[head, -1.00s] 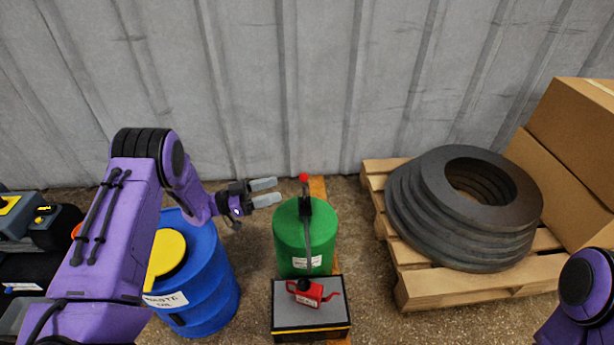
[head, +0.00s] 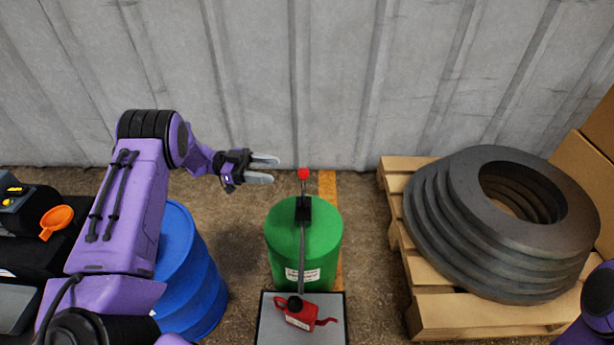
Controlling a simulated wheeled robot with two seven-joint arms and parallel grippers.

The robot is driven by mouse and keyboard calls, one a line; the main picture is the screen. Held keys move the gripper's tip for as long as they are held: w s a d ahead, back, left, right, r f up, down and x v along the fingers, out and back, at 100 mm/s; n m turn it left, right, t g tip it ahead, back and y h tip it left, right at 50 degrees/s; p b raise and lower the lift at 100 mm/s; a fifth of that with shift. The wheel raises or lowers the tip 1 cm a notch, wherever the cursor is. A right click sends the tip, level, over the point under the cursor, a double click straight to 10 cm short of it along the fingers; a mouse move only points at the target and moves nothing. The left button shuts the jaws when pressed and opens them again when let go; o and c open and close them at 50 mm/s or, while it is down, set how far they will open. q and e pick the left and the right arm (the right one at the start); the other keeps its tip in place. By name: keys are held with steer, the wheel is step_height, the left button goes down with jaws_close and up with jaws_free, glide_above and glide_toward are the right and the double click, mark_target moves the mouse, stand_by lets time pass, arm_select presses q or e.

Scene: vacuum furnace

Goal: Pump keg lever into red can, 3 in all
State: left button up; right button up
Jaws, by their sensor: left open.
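The green keg (head: 284,236) stands upright in the middle of the head view. Its pump lever with a red knob (head: 303,174) rises from the black pump head on top. A thin grey spout runs from the pump toward the front, over the red can (head: 300,313). The red can stands on a grey-topped stand (head: 273,330) in front of the keg. My left gripper (head: 264,169) is open and empty, just left of the red knob and apart from it. My right gripper is out of view; only a bit of my right arm shows at the lower right.
A blue drum (head: 190,270) stands left of the keg, partly behind my left arm. An orange funnel (head: 57,220) lies on dark equipment at far left. A wooden pallet (head: 440,318) with stacked dark rings (head: 465,240) is at right, near cardboard boxes (head: 585,180). A corrugated wall (head: 340,80) closes the back.

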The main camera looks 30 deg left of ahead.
mark_target(304, 174)
arm_select(q)
steer(key=b+x, duration=0.1)
steer(key=x, duration=0.9)
steer(key=shift+d+r+b, duration=0.1)
steer(key=shift+d+b, duration=0.1)
steer(key=shift+b, duration=0.2)
jaws_close()
